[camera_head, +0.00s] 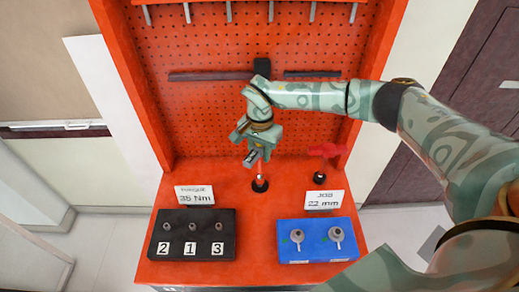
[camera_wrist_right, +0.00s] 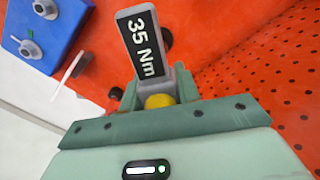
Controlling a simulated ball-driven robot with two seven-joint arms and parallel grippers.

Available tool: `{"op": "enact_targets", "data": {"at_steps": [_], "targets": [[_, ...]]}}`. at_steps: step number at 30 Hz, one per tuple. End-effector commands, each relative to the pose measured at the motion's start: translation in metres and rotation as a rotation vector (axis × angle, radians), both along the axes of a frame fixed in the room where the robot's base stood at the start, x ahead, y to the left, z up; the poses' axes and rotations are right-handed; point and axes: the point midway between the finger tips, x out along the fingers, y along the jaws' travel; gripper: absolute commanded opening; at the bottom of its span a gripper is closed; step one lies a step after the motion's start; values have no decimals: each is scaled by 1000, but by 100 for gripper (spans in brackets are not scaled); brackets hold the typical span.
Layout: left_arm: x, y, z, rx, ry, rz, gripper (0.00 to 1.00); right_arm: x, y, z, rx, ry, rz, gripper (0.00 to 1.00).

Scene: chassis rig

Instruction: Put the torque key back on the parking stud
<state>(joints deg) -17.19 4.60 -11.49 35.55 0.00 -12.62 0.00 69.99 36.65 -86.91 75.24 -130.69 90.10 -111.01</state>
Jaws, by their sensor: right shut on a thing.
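My right gripper (camera_head: 247,149) is shut on the torque key, above the back middle of the red bench. In the right wrist view the key (camera_wrist_right: 141,45) is a grey piece with a black "35 Nm" label, rising from between the fingers (camera_wrist_right: 160,92), with a yellow part at its base. In the head view the gripper mostly hides the key. Below the gripper, a thin upright stud (camera_head: 260,184) stands on a round black base. I cannot tell whether the key touches it. My left gripper is not in view.
A black block (camera_head: 171,247) numbered 2, 1, 3 stands at front left, a blue block (camera_head: 317,251) with two metal fittings at front right. Signs read "35 Nm" (camera_head: 195,195) and "22 mm" (camera_head: 324,199). A red handle (camera_head: 327,150) is right of the gripper; a perforated red panel (camera_head: 205,110) stands behind.

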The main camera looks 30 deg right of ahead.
Motion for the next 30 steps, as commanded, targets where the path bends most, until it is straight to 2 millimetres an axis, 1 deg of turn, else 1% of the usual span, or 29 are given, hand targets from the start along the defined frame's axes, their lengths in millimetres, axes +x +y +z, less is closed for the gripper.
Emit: {"op": "enact_targets", "data": {"at_steps": [28, 29, 30], "targets": [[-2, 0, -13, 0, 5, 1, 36, 0, 0, -24, 0, -1, 0, 0], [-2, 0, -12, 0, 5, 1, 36, 1, 0, -24, 0, -1, 0, 38], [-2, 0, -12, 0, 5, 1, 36, 0, 0, -23, 0, -1, 0, 49]]}}
